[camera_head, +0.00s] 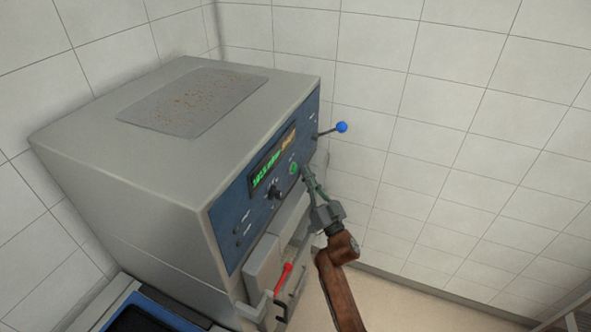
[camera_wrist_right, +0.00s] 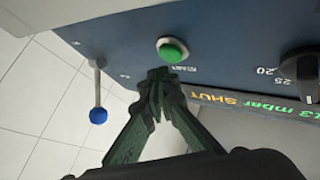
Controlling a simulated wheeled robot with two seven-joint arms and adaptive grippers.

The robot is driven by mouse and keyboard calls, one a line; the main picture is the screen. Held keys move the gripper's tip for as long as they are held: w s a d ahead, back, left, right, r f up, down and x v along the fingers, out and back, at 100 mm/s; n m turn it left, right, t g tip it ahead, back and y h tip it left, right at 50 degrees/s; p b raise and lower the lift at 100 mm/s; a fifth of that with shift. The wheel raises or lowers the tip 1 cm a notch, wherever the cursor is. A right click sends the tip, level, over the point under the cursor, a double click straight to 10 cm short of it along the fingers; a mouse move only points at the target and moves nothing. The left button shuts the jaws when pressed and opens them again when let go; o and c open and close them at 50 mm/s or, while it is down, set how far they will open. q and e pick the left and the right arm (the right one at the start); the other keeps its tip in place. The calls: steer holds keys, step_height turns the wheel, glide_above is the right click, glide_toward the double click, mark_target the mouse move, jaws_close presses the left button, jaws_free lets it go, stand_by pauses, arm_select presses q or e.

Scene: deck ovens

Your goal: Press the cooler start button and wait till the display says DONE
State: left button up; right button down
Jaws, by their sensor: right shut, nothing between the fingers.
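The cooler is a large grey box with a blue front panel (camera_head: 228,222). Its green start button (camera_head: 294,168) sits beside the display; in the right wrist view the button (camera_wrist_right: 172,50) is round with a pale ring. The lit display (camera_head: 272,164) shows green and orange text; in the right wrist view the display (camera_wrist_right: 250,103) reads "mbar" and "SHUT". My right gripper (camera_head: 306,172) is shut and empty, its tips close to the button. In the right wrist view the gripper tips (camera_wrist_right: 162,75) are just below the button; whether they touch it I cannot tell. My left gripper is not in view.
A lever with a blue ball (camera_head: 341,127) sticks out at the panel's right end. A black dial (camera_head: 276,191) is near the display. A red handle (camera_head: 284,279) is below on the front. Tiled walls stand behind; floor is open at the lower right.

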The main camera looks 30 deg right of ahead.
stand_by(0.6)
steer(key=shift+w+a, duration=0.3)
steer(key=shift+w, duration=0.05)
steer(key=shift+w+a, duration=0.35)
steer(key=shift+w, duration=0.05)
stand_by(1.0)
steer(key=shift+s+d+p, duration=0.5)
steer(key=shift+s+d, duration=0.1)
steer(key=shift+s, duration=0.15)
steer(key=shift+s+d+p, duration=0.9)
steer(key=shift+s+d, duration=0.75)
steer(key=shift+s, duration=0.25)
